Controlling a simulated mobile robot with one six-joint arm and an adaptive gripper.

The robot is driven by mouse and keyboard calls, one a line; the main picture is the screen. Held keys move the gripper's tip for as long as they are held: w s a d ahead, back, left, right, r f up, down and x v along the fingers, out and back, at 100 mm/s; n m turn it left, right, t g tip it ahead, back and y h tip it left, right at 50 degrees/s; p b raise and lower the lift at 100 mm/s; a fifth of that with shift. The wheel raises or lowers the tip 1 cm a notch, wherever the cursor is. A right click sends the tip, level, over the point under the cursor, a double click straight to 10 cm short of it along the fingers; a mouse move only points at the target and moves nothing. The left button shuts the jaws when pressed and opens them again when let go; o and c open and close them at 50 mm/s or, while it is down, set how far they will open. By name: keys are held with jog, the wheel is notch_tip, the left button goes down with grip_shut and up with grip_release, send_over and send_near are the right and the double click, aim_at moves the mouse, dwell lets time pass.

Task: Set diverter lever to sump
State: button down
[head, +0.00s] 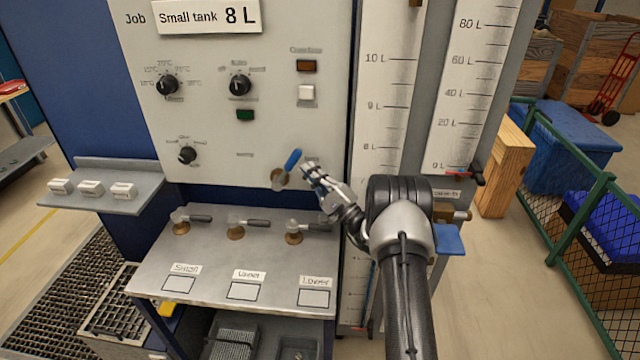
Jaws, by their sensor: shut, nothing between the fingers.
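A lever with a blue handle (293,159) and a brass-coloured pivot sits low on the right of the white panel (215,125). I take it to be the diverter lever. Its handle points up and slightly right. Small markings near it are too small to read, so I cannot tell which setting is sump. My gripper (308,171) is shut and empty, just right of the handle. Whether it touches the handle I cannot tell.
Several knobs and buttons are on the panel above. Three grey-handled valves (243,228) stand on the grey shelf (200,260) below. Two scaled gauges (388,70) rise at the right. A blue plate-like part (448,240) juts out beside my arm.

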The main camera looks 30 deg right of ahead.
aim_at(295, 157)
jog(key=shift+w+a+r, duration=0.15)
jog(key=shift+w+r, duration=0.05)
jog(key=shift+w, duration=0.15)
jog(key=shift+r, duration=0.1)
jog(key=shift+w+a+r+n+g, duration=0.1)
jog(key=shift+a+r+n+g, duration=0.05)
jog(key=shift+r+n+g, duration=0.2)
jog(key=shift+w+g+p, duration=0.1)
jog(key=shift+g+p, duration=0.15)
jog(key=shift+p, duration=0.05)
jog(key=w+a+r+n+g, duration=0.1)
jog(key=a+r+n+g, duration=0.1)
jog(key=w+a+r+n+g+p, duration=0.1)
jog(key=a+n+g, duration=0.1)
jog(key=shift+w+r+h, duration=0.2)
jog(key=shift+r+h, duration=0.1)
jog(key=shift+r, duration=0.05)
jog(key=w+a+g, duration=0.1)
jog(key=a+n+g+h, duration=0.1)
jog(key=shift+w+a+r+n+g, duration=0.2)
jog(key=shift+w+r+n+g, duration=0.05)
jog(key=shift+w+r+g, duration=0.15)
jog(key=shift+w+a+n+g+h, duration=0.5)
jog(key=shift+w+a+g+h, duration=0.1)
jog(key=shift+a+g+h, duration=0.35)
jog(key=shift+f, duration=0.1)
